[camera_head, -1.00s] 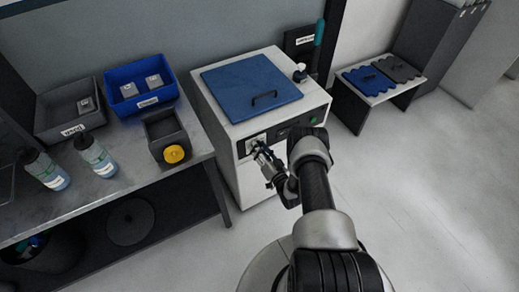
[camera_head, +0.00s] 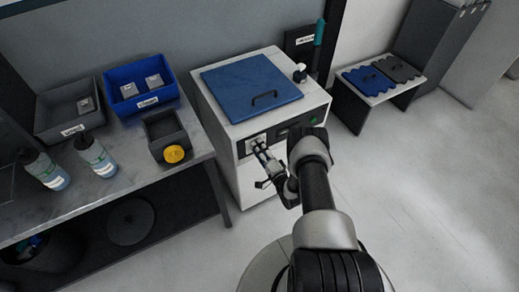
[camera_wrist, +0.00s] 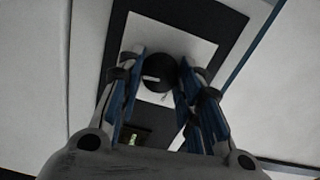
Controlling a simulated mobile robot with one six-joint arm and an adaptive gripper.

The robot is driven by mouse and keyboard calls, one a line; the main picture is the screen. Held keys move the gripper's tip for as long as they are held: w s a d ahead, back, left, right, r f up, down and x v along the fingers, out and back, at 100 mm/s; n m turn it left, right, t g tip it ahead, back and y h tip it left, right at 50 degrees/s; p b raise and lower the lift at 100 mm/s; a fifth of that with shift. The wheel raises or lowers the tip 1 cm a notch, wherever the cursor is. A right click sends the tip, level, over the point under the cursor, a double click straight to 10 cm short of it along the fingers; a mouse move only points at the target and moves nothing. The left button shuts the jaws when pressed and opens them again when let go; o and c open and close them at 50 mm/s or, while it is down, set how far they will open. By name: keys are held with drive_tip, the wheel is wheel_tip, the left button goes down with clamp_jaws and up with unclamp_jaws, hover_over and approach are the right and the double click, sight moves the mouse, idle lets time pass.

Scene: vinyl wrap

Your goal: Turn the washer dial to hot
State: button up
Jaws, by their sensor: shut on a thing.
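The washer (camera_head: 236,148) is a white box with a blue lid, standing right of the grey bench. Its dial (camera_wrist: 158,72) shows in the wrist view as a dark round knob with a short white mark, on a white plate (camera_wrist: 195,48). My gripper (camera_head: 259,148) is at the left part of the washer's front panel in the head view. In the wrist view my gripper (camera_wrist: 160,88) has one blue-padded finger on each side of the dial and is shut on it. In the head view the gripper hides the dial. I cannot read any hot marking.
A green button (camera_head: 313,120) sits at the right of the front panel. The bench (camera_head: 120,185) on the left holds bins and bottles. A low table (camera_head: 372,97) stands right. The floor at right is clear.

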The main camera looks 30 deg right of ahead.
drive_tip(key=shift+m, duration=0.6)
drive_tip(key=o, duration=1.1)
drive_tip(key=shift+s, duration=0.1)
drive_tip(key=s, duration=1.1)
drive_tip(key=shift+s+d, duration=0.2)
drive_tip(key=shift+s, duration=0.2)
